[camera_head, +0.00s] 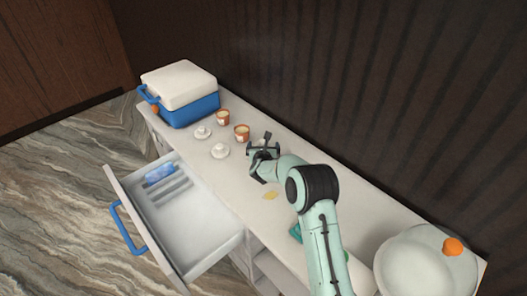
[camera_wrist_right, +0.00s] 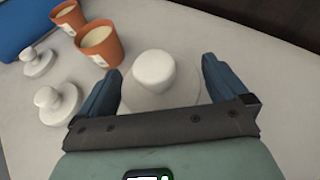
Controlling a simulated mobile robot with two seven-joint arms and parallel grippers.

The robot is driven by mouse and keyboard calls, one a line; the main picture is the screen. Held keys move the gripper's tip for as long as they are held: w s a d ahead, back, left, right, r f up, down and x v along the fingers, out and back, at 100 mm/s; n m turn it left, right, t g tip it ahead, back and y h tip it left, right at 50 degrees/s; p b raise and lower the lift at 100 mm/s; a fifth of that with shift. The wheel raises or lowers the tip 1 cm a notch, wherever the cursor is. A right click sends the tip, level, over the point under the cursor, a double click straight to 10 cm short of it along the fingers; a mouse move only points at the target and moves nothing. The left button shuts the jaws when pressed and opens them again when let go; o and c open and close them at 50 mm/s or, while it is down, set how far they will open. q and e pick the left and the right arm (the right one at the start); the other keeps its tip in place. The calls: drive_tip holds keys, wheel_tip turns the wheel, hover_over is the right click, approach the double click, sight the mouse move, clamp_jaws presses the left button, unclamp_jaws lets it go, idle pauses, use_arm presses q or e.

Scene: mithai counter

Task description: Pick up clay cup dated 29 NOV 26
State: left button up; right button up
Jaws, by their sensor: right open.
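Two orange-brown clay cups with pale filling stand on the counter, the farther cup (camera_head: 223,118) beside the cooler box and the nearer cup (camera_head: 242,134). In the right wrist view, the farther cup (camera_wrist_right: 68,17) and the nearer cup (camera_wrist_right: 101,44) each bear a small pale label, too small to read. My right gripper (camera_head: 262,150) is just right of the nearer cup. In the right wrist view its open fingers (camera_wrist_right: 160,88) straddle a white knobbed lid (camera_wrist_right: 154,70); whether a cup is under it I cannot tell. My left gripper is not in view.
Two white knobbed lids (camera_head: 203,132) (camera_head: 221,151) lie on the counter (camera_head: 235,180) in front of the cups. A blue-and-white cooler box (camera_head: 183,95) stands behind. A drawer (camera_head: 190,220) is pulled open. A white bowl (camera_head: 415,265) and an orange fruit (camera_head: 453,246) are at right.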

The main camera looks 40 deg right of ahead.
drive_tip(key=c, duration=1.1)
wheel_tip(320, 180, up, 10)
drive_tip(key=shift+r+p, duration=0.1)
drive_tip(key=shift+p, duration=0.4)
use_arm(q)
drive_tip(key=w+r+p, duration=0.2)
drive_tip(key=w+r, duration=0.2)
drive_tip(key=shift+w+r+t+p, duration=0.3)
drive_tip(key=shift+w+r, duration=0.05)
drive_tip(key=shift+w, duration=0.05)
use_arm(e)
wheel_tip(320, 180, up, 10)
